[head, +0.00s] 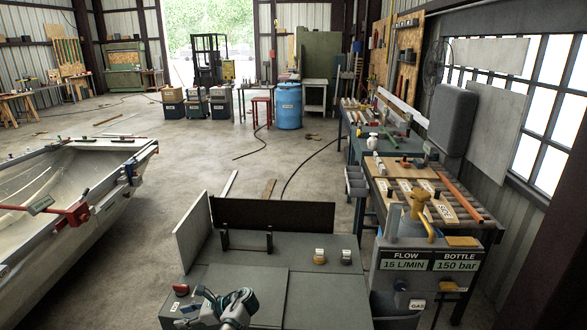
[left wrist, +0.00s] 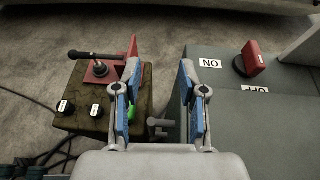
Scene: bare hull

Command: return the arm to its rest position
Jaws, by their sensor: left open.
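My left gripper (head: 225,305) is at the bottom of the head view, over the front left part of the grey bench top (head: 240,280). In the left wrist view its two blue-padded fingers (left wrist: 160,75) stand well apart with nothing between them. A red switch (left wrist: 247,58) with ON and OFF labels sits on the bench, to the right of the fingers and apart from them. It also shows in the head view (head: 181,290). My right gripper is in neither view.
A dark box (left wrist: 85,122) with a black lever on a red base and two knobs stands left of the fingers. An open hull (head: 75,195) lies at left. The flow-and-bottle panel (head: 424,258) stands right of the bench. Open floor (head: 190,175) lies beyond.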

